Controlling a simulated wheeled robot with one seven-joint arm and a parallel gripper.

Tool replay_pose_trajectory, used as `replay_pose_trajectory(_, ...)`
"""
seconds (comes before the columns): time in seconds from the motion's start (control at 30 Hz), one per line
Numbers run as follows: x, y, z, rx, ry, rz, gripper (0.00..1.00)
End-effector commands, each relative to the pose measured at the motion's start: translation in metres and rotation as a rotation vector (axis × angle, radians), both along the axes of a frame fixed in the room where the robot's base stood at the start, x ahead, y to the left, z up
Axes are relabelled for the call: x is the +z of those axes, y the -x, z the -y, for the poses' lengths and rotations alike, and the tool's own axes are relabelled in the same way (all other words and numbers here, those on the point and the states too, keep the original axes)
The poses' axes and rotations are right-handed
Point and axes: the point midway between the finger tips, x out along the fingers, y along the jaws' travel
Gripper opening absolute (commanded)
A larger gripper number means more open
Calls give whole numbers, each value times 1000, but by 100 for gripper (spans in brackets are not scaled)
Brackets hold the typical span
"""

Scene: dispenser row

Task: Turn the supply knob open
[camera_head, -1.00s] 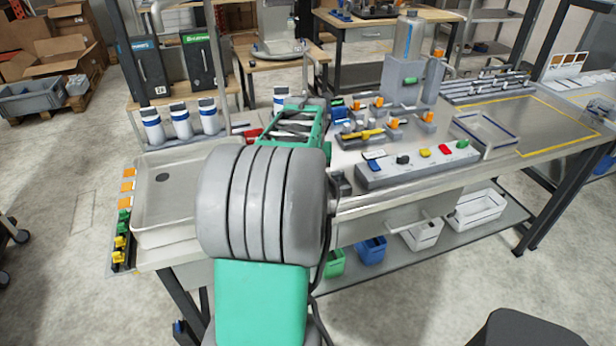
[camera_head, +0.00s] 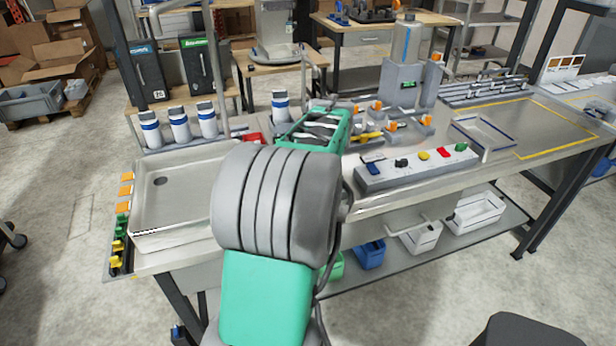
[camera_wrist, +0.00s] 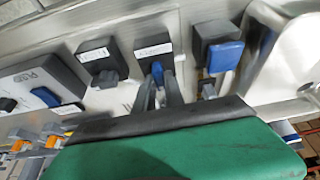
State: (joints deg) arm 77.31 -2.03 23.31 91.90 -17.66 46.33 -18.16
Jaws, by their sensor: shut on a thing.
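In the wrist view, a blue knob (camera_wrist: 157,73) sits on a dark block with a white label, which is too blurred to read. My gripper (camera_wrist: 160,95) reaches up to this knob, with its two grey fingers shut on the knob's handle. I cannot tell for certain that this is the supply knob, nor its exact turn angle. In the head view, my arm hides the gripper and this knob.
Beside it are a grey knob (camera_wrist: 105,79) on a labelled block and a larger blue knob (camera_wrist: 225,57). The head view shows a steel sink (camera_head: 180,210), a grey button panel (camera_head: 415,170) and several white bottles (camera_head: 179,126).

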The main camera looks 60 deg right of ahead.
Motion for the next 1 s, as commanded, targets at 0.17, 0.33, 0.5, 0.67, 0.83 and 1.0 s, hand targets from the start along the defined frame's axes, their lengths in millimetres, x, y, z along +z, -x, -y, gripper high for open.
replay_pose_trajectory(0.17,0,0,0,2,1,0,14)
replay_pose_trajectory(0.33,0,0,0,1,1,0,28)
replay_pose_trajectory(0.5,0,0,0,0,0,0,35)
replay_pose_trajectory(0.67,1,0,0,0,1,0,35)
replay_pose_trajectory(0.83,21,6,-5,-2,5,1,35)
replay_pose_trajectory(1.0,54,16,-15,-2,5,1,35)
